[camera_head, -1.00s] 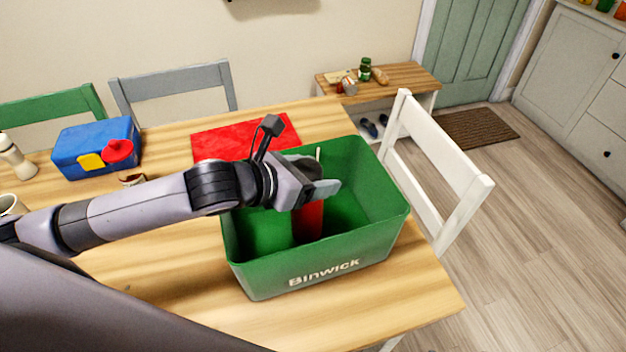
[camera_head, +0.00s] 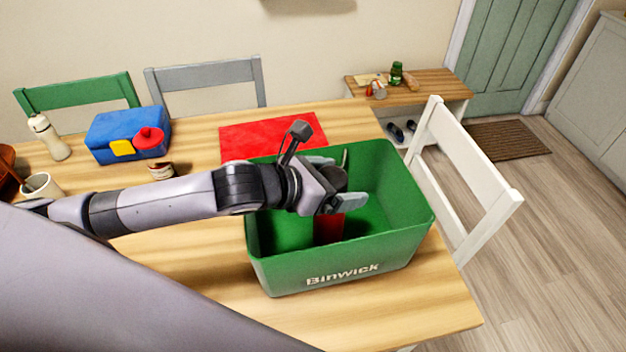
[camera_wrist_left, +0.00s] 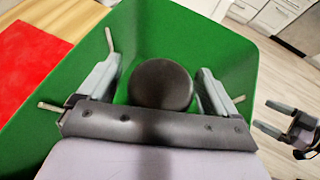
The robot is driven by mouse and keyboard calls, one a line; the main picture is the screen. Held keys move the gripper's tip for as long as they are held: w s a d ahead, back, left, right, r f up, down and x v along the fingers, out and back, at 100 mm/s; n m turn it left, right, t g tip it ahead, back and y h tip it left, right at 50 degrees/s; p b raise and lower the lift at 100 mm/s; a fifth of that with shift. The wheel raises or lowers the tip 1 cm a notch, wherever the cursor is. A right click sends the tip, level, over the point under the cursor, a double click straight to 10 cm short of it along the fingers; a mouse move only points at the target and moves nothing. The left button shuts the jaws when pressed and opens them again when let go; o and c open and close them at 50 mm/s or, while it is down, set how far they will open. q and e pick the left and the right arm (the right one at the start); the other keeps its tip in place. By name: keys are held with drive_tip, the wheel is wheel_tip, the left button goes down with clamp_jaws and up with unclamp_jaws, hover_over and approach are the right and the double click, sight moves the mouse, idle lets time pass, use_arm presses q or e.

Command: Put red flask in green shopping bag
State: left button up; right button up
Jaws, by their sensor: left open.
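The green shopping bag (camera_head: 400,235), an open-topped bin shape marked "Binwick", stands on the wooden table. The red flask (camera_head: 328,229) is inside it, seemingly upright; its base is hidden behind the front wall. Its dark round cap (camera_wrist_left: 160,84) shows in the left wrist view. My left gripper (camera_head: 341,182) is over the bag with its fingers spread on either side of the cap. In the left wrist view my left gripper (camera_wrist_left: 158,68) shows a gap between each finger and the cap. My right gripper (camera_wrist_left: 276,119) shows at the right edge there, fingers apart and empty.
A red mat (camera_head: 262,137) lies behind the bag, and a blue box (camera_head: 112,140) stands at the back left. A white chair (camera_head: 465,165) is close on the right. A mug (camera_head: 42,187) and a small jar (camera_head: 160,170) are on the left.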

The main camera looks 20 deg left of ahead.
use_arm(q)
drive_tip(key=v, duration=1.1)
drive_tip(key=shift+s+a, duration=0.15)
drive_tip(key=shift+s, duration=0.05)
